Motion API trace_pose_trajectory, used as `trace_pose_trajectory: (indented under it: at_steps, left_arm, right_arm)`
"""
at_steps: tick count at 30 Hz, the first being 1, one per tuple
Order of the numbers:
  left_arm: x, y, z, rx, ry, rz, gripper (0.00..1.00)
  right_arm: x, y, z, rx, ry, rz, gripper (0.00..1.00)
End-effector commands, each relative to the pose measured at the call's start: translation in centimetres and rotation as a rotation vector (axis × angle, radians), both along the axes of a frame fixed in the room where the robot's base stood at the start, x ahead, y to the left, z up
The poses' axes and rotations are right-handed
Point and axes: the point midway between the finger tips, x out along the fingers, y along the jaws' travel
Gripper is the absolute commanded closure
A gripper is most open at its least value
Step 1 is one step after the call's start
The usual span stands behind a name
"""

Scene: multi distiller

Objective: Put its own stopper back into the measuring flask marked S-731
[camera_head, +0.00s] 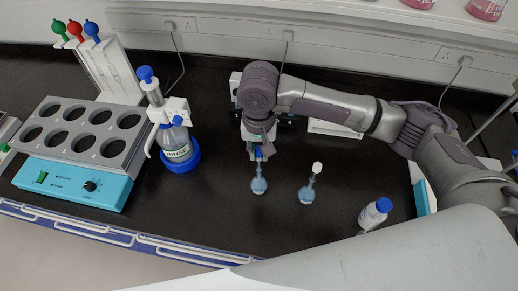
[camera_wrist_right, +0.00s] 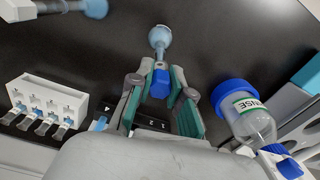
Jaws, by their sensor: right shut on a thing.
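A small measuring flask (camera_head: 259,185) with pale blue liquid stands on the black bench below my right gripper (camera_head: 258,147). It also shows in the right wrist view (camera_wrist_right: 160,38). My right gripper (camera_wrist_right: 162,72) is shut on a blue stopper (camera_wrist_right: 160,84), which is in line with the flask's neck. I cannot tell whether the stopper is seated in the neck or just at its mouth. A second flask (camera_head: 306,194) with pale blue liquid and a white stopper (camera_head: 317,167) stands to the right. No mark is readable on either flask. My left gripper is not in view.
A RINSE bottle (camera_head: 178,148) with a blue base stands to the left, beside a heating block (camera_head: 84,135) with several wells. A white rack (camera_wrist_right: 45,100) shows in the wrist view. The front middle bench is clear.

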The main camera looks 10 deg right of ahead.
Motion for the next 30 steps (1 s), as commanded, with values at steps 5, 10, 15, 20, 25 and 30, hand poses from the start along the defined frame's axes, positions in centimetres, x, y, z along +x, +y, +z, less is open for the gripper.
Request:
trace_pose_trajectory:
  at_steps: [5, 10, 15, 20, 25, 30]
  left_arm:
    - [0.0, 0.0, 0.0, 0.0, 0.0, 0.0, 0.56]
    - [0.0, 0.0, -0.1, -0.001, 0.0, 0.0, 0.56]
    - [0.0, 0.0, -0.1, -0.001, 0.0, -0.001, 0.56]
    - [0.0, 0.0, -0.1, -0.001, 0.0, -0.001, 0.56]
    - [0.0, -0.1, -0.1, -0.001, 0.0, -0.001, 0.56]
    - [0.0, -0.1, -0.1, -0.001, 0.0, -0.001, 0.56]
  right_arm:
    - [0.0, 0.0, -0.4, 0.0, 0.001, 0.0, 0.92]
    - [0.0, 0.0, -0.7, 0.0, 0.001, 0.0, 0.92]
    - [0.0, 0.0, -1.1, -0.001, 0.001, -0.001, 0.92]
    - [0.0, 0.0, -1.4, -0.001, 0.001, 0.0, 0.92]
    - [0.0, 0.0, -1.7, -0.001, 0.001, 0.0, 0.92]
    - [0.0, 0.0, -2.0, -0.001, 0.001, 0.001, 0.92]
